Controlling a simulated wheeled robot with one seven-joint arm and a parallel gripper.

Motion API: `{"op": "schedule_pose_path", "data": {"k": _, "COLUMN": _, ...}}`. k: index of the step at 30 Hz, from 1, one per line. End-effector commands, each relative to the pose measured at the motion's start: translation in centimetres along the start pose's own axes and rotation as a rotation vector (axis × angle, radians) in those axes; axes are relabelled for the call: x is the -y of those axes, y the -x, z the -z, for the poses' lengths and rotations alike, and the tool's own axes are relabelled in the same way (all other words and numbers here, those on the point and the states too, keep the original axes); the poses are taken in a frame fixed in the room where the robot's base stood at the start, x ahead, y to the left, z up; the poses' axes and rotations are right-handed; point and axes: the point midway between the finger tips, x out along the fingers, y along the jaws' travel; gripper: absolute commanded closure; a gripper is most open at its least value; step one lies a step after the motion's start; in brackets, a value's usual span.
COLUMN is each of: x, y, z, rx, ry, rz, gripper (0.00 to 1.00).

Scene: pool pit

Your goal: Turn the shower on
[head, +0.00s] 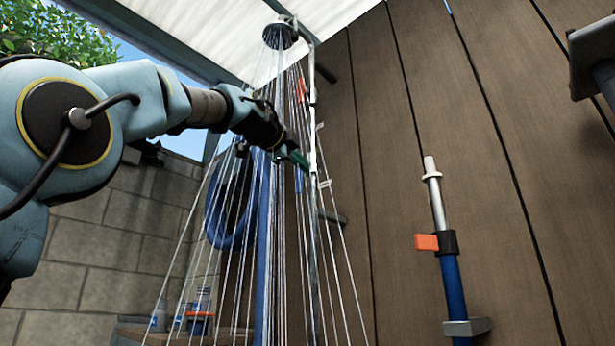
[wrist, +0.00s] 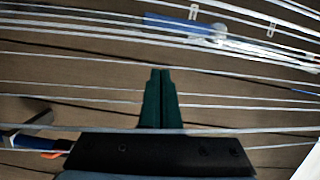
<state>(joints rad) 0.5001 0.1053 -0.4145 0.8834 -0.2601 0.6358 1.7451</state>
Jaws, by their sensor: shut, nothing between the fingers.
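The shower head (head: 280,36) hangs at the top of a thin metal pipe (head: 313,110) in front of brown panels. White streams of water fan out from it down to the lower part of the head view. My gripper (head: 302,161) is shut and empty, among the streams and close to the pipe; whether it touches the pipe I cannot tell. In the wrist view its two dark green fingers (wrist: 160,73) are together, with streams crossing the view. A small red-orange part (head: 301,90) shows by the pipe above my gripper. I cannot make out a shower handle clearly.
A blue pole with a metal top (head: 439,208) and orange clamp (head: 427,242) is on the panels at right. A blue coiled hose (head: 216,222) hangs behind the streams. Bottles (head: 160,318) stand at lower left by a block wall (head: 95,245). A dark bracket (head: 592,58) is at upper right.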

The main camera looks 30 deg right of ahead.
Motion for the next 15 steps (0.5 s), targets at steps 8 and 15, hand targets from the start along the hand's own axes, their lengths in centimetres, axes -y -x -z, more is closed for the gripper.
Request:
{"op": "schedule_pose_path", "data": {"k": 8, "x": -0.2, "y": 4.4, "z": 0.0, "rx": 0.001, "ry": -0.001, "rz": 0.002, "gripper": 1.00}}
{"op": "schedule_pose_path", "data": {"k": 15, "x": 0.0, "y": 5.3, "z": 0.0, "rx": 0.000, "ry": 0.000, "rz": 0.001, "gripper": 1.00}}
